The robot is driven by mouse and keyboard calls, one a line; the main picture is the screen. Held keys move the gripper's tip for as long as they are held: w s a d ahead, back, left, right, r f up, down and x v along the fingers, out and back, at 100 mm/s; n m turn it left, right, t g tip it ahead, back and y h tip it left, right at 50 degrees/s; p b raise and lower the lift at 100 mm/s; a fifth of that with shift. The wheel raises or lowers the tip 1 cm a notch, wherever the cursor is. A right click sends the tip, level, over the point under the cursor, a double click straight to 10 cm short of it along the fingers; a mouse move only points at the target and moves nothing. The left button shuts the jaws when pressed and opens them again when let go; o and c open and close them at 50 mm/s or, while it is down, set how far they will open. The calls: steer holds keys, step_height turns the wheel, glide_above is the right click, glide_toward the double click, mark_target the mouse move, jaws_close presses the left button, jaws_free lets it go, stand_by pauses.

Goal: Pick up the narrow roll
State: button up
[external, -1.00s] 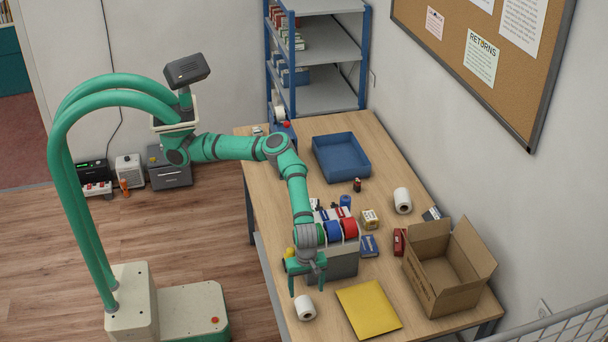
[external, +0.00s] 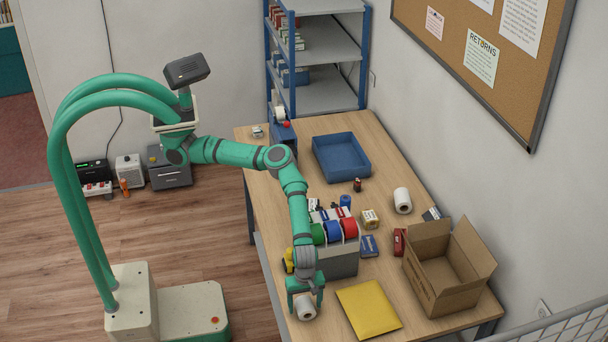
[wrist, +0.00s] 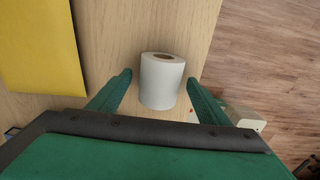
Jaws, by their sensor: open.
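A white roll (external: 306,313) with a brown core stands near the front edge of the table; in the wrist view the roll (wrist: 160,88) shows its open core end. My gripper (external: 306,297) is right over it, pointing down. In the wrist view my gripper (wrist: 158,78) is open, one finger on each side of the roll, with small visible gaps. A second white roll (external: 402,200) stands at the right side of the table. I cannot tell from the pictures which of the two is narrower.
A yellow envelope (external: 369,309) lies right of the near roll. A grey holder (external: 341,265) with coloured tape rolls stands just behind my gripper. An open cardboard box (external: 447,270) is further right. A blue tray (external: 341,157) sits at the back.

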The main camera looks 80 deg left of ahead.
steer(key=c, duration=1.2)
steer(key=shift+c, duration=0.2)
steer(key=shift+r, duration=0.15)
